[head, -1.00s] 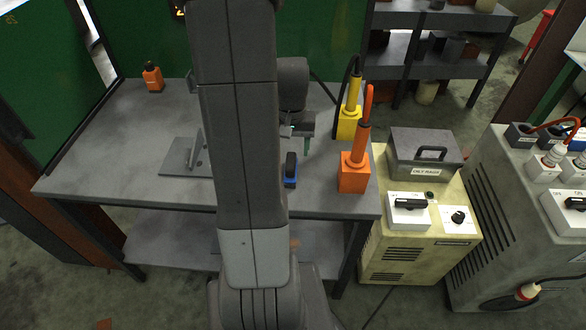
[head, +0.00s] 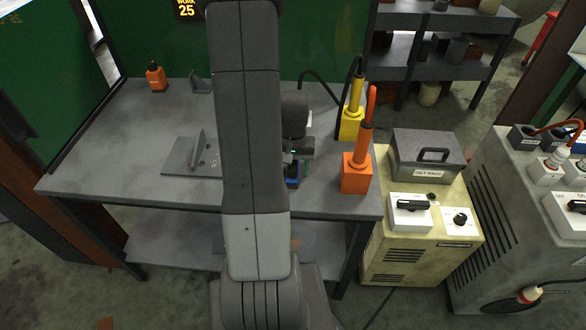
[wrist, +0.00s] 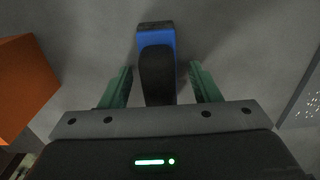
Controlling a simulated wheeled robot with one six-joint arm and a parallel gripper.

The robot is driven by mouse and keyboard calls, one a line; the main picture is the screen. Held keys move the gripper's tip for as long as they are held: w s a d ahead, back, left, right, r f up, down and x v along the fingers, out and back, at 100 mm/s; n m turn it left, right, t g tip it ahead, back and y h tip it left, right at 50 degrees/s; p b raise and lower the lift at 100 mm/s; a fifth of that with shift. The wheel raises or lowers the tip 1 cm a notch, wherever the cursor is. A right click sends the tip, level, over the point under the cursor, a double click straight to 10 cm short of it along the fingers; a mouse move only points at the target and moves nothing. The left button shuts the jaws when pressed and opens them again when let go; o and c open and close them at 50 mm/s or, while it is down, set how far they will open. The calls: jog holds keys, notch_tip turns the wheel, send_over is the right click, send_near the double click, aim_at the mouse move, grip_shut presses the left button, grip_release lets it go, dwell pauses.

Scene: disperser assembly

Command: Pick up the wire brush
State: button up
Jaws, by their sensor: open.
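The wire brush shows in the wrist view as a blue block (wrist: 156,39) with a rounded black handle, lying on the grey table. In the head view only a bit of its blue part (head: 292,183) shows beneath my gripper, and my arm hides the rest. My gripper (wrist: 160,68) is open, with one green finger on each side of the black handle. I see gaps between the fingers and the handle. The blue end extends beyond the fingertips.
An orange holder (head: 355,176) with an orange-handled tool stands just right of my gripper, with a yellow one (head: 350,125) behind it. A metal bracket plate (head: 178,160) and an orange bottle (head: 156,78) are on the left. The table's front left is clear.

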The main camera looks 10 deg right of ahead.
jog(key=c, duration=1.2)
notch_tip(320, 180, up, 10)
jog(key=shift+r, duration=0.1)
